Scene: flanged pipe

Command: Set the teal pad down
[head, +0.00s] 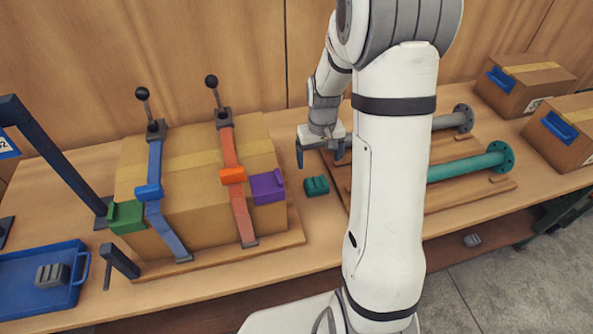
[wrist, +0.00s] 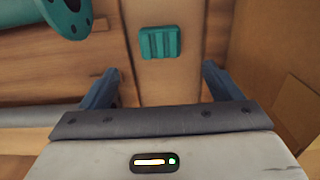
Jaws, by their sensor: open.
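The teal pad (head: 316,186) is a small ribbed block lying on the wooden table, between the strapped cardboard box and the pipe boards. In the wrist view the pad (wrist: 160,42) lies beyond my fingertips, roughly centred between them, with nothing touching it. My gripper (head: 321,156) points down above the table, behind the pad in the head view. Its blue fingers (wrist: 158,85) are spread apart and nothing is between them.
The cardboard box (head: 190,205) with blue and orange straps stands left of the pad, bearing green (head: 126,217) and purple (head: 267,187) blocks. A teal flanged pipe (head: 465,168) lies on a board to the right. A blue tray (head: 25,297) holds a grey pad (head: 52,275).

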